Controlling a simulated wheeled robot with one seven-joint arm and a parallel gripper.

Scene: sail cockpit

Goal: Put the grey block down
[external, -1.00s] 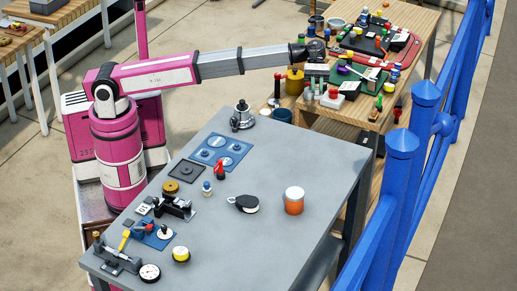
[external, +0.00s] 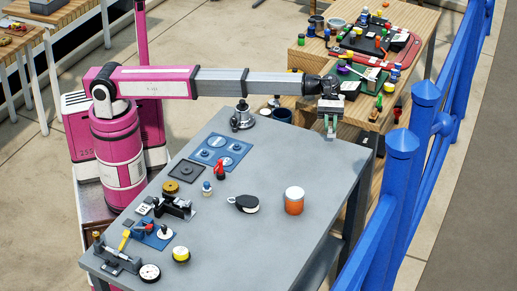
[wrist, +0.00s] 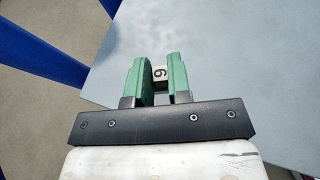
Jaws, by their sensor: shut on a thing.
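My gripper (external: 330,131) points down at the far right end of the grey table (external: 262,165), with its green fingers showing. In the wrist view the fingers of my gripper (wrist: 159,78) are shut on a small block (wrist: 160,72). The block's visible face is pale with a dark digit, a 6 or a 9, and its edges are dark. The fingers hide most of the block's sides. In the wrist view the grey tabletop (wrist: 240,60) lies below, with apparent space between it and the block. In the external view the block cannot be made out.
The table's far right end around my gripper is bare. An orange jar with a white lid (external: 294,201) and a black round item (external: 244,203) stand nearer. A metal bell-shaped fitting (external: 242,117) is to the left. A cluttered wooden table (external: 400,50) lies behind; blue railing (external: 400,170) runs right.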

